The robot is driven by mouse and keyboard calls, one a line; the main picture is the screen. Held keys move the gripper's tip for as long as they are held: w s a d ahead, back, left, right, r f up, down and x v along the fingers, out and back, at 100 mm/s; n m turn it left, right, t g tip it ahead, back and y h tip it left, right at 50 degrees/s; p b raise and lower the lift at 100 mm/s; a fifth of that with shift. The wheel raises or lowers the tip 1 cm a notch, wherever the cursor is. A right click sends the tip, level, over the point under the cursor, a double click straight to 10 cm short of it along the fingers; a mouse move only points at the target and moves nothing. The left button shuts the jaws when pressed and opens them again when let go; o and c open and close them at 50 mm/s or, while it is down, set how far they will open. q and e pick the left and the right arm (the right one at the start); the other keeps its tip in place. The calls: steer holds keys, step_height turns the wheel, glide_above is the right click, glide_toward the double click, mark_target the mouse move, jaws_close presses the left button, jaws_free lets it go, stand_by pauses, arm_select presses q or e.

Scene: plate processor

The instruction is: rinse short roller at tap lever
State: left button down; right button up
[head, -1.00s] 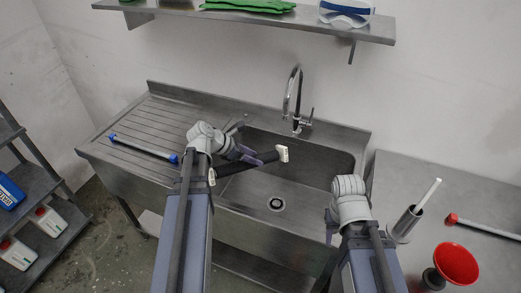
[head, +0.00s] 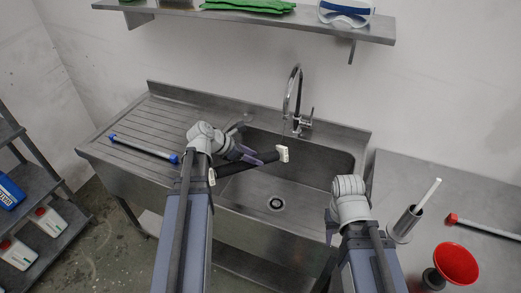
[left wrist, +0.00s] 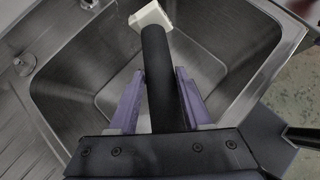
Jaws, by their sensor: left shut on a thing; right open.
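The short roller is a black cylinder with pale ends (head: 262,158). It lies slanted above the left part of the sink basin (head: 325,160), with its right end over the basin. My left gripper (head: 246,159) is shut on it near the middle. In the left wrist view the roller (left wrist: 160,75) runs between my two purple fingers, pale end pointing away. The tap (head: 290,92) stands behind the basin, with its lever (head: 310,116) on its right side. The roller is left of the spout and apart from it. My right gripper (head: 331,226) is open at the basin's front right, mostly hidden by its arm.
A blue-ended roller (head: 143,147) lies on the ribbed drainboard at left. On the right table (head: 420,180) are a metal cylinder with a white rod (head: 405,224), a red funnel (head: 456,263) and a red-ended roller (head: 485,228). A shelf (head: 230,15) hangs above. The basin floor is clear around the drain.

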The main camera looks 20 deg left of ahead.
arm_select(q)
steer(key=shift+r, duration=0.15)
arm_select(e)
steer(key=shift+r, duration=0.1)
arm_select(q)
steer(key=s+r+p, duration=0.3)
steer(key=s+p, duration=0.1)
steer(key=s, duration=0.1)
steer(key=shift+a+r, duration=0.4)
steer(key=shift+a, duration=0.05)
arm_select(e)
step_height(320, 180, up, 4)
steer(key=shift+f, duration=0.1)
steer(key=shift+c, duration=0.4)
